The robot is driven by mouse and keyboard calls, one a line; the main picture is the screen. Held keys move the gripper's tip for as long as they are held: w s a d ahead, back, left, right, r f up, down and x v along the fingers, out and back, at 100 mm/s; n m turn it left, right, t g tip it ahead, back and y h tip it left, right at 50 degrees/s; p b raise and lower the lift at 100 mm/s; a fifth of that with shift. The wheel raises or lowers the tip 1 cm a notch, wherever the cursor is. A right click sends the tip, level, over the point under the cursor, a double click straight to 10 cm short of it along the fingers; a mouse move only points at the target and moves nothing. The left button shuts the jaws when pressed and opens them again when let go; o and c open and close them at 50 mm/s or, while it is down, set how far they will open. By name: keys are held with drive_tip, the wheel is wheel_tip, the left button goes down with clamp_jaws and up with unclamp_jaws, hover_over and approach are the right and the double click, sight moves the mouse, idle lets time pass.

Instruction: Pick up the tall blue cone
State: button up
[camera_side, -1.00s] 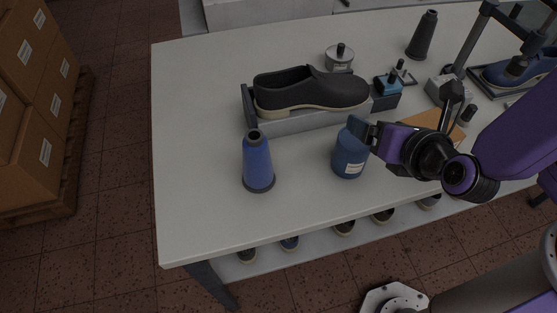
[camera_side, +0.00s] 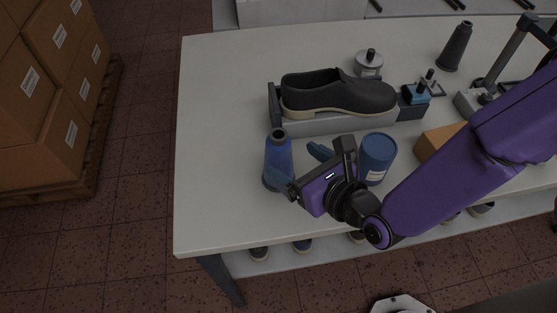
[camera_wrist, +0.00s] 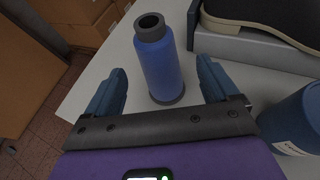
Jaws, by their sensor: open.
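The tall blue cone (camera_side: 278,158) stands upright on the table, with a dark grey top and base. It also shows in the wrist view (camera_wrist: 161,66), beyond and between my two fingers. My gripper (camera_side: 300,166) is open and empty, close to the right of the cone in the side view. In the wrist view, my gripper's (camera_wrist: 160,92) blue fingers are spread wide to either side of the cone's lower part. I cannot tell whether any finger touches it. Part of the cone's lower right edge is near a finger in the side view.
A blue canister (camera_side: 378,157) with a white label stands just right of my gripper. A dark shoe (camera_side: 338,92) sits on a grey holder (camera_side: 330,124) behind. A dark cone (camera_side: 456,46) stands far back right. The table (camera_side: 215,120) is clear left of the cone.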

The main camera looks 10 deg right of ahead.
drive_tip(key=x, duration=0.3)
drive_tip(key=shift+f+x, duration=0.15)
drive_tip(key=shift+x, duration=1.15)
drive_tip(key=shift+f+x, duration=0.15)
drive_tip(key=shift+x, duration=1.2)
drive_tip(key=shift+s, duration=0.2)
drive_tip(key=c, duration=1.2)
